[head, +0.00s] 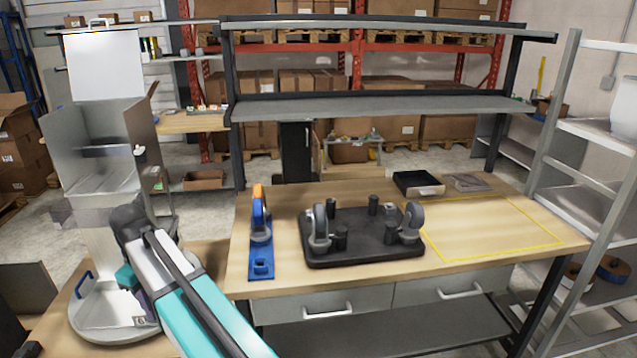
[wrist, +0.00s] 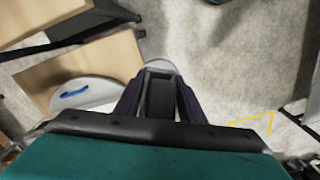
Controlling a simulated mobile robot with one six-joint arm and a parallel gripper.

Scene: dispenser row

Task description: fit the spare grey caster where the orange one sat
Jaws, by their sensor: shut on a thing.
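My gripper (wrist: 160,82) is shut on a dark piece with a rounded light-grey end (wrist: 160,64), which looks like the grey caster; the fingers hide much of it. In the head view my gripper (head: 142,308) is low at the left, over a round grey plate, and its held piece is hard to make out. The orange caster (head: 258,192) stands in a blue holder (head: 261,262) on the workbench. To its right lies a dark base (head: 365,246) with upright posts and two grey casters, one at the left (head: 320,228) and one at the right (head: 412,222).
The round grey plate (head: 97,330) with a blue handle (wrist: 73,93) is by my gripper. A tall grey dispenser (head: 100,130) stands behind it. A black tray (head: 418,190) and a flat grey piece (head: 467,182) lie at the bench's back. The yellow-outlined area (head: 490,232) is clear.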

